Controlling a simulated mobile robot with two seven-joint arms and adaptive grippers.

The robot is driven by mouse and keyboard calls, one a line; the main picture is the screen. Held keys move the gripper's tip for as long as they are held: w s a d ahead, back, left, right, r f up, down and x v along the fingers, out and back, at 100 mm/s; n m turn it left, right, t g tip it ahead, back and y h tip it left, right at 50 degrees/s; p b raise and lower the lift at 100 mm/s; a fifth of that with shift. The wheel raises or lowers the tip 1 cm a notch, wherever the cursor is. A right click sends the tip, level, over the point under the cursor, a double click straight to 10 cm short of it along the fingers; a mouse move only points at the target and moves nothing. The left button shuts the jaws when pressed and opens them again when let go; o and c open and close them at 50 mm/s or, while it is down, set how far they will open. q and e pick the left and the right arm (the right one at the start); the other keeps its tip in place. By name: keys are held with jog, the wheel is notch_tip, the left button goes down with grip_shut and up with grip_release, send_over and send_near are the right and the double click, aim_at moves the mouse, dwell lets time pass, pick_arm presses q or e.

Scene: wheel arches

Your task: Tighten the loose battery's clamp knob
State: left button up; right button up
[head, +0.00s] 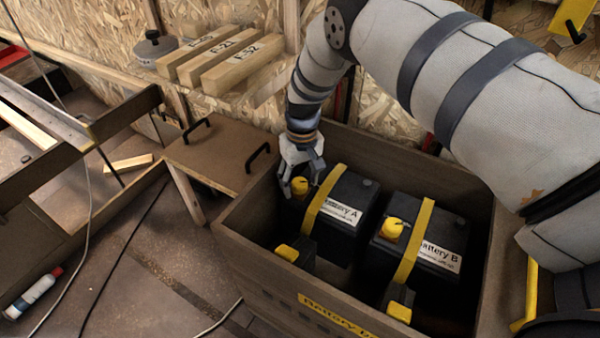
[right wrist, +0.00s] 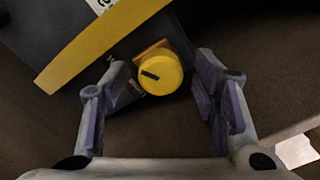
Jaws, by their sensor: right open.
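Battery A (head: 338,207) and Battery B (head: 430,240) stand side by side in a wooden box, each dark with a yellow strap across it. Battery A's yellow knob (head: 299,186) is at its far left end, and Battery B's yellow knob (head: 391,229) is in plain view. My right gripper (head: 302,178) is at Battery A's knob. In the right wrist view this knob (right wrist: 160,73) has a dark mark on its face and lies between the open fingers, with gaps on both sides. Which battery is loose I cannot tell. My left gripper is not in view.
The battery box (head: 240,240) has raised wooden walls around the batteries. Labelled wooden blocks (head: 240,65) and a pot (head: 154,48) are on the shelf behind.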

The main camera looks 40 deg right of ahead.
aim_at(301, 182)
notch_tip(301, 182, up, 12)
jog(key=shift+d, duration=0.15)
dwell(0.4)
